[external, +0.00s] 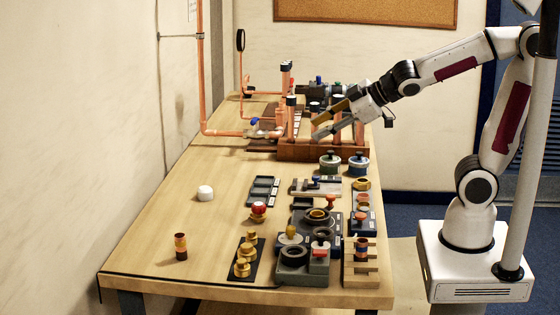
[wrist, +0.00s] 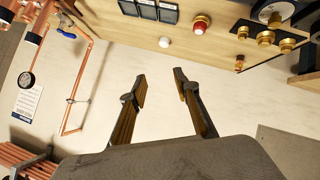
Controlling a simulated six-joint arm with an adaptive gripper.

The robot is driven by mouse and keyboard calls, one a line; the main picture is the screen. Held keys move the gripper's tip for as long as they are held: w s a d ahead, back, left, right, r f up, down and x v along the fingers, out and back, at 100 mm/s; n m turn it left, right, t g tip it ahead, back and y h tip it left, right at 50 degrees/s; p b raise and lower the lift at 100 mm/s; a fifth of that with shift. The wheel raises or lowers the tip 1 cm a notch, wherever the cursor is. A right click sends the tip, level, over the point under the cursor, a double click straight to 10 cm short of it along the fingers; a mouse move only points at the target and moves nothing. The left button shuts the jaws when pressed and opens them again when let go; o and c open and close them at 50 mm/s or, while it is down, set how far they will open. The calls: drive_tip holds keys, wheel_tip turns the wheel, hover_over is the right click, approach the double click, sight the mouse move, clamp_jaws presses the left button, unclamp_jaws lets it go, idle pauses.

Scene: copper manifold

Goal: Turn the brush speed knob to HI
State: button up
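My gripper (external: 315,128) is open and empty, held over the wooden rack and copper pipes at the back of the bench. In the wrist view its two fingers (wrist: 160,76) stand apart with only the pale wall or bench surface behind them. Dark grey units (external: 300,278) with round openings stand at the front right of the bench. A yellow-topped knob (external: 291,232) and a red block with a dark top (external: 319,252) are on or beside them. The labels are too small to read, so I cannot tell which knob sets brush speed. My gripper is far from these units.
The wooden rack (external: 325,152) holds upright copper pipes. Two lidded pots (external: 330,162) stand in front of it. A red knob on a brass base (external: 258,211), brass fittings (external: 243,268) and a white cap (external: 205,192) are on the bench. The bench's left side is mostly clear.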

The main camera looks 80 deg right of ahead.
drive_tip(key=w+a+f+n+t+y, duration=0.2)
drive_tip(key=w+a+n+y, duration=0.15)
drive_tip(key=w, duration=0.35)
drive_tip(key=n+g+y, duration=0.9)
drive_tip(key=y, duration=0.3)
approach(321, 240)
drive_tip(key=shift+w+d+r, duration=0.3)
drive_tip(key=shift+w+d, duration=0.55)
drive_tip(key=shift+w, duration=0.05)
drive_tip(key=shift+s+a+g+y, duration=0.1)
drive_tip(key=shift+s+g+y, duration=0.15)
drive_tip(key=shift+s+g, duration=0.3)
drive_tip(key=shift+a, duration=0.15)
drive_tip(key=shift+x, duration=3.75)
drive_tip(key=shift+f, duration=0.1)
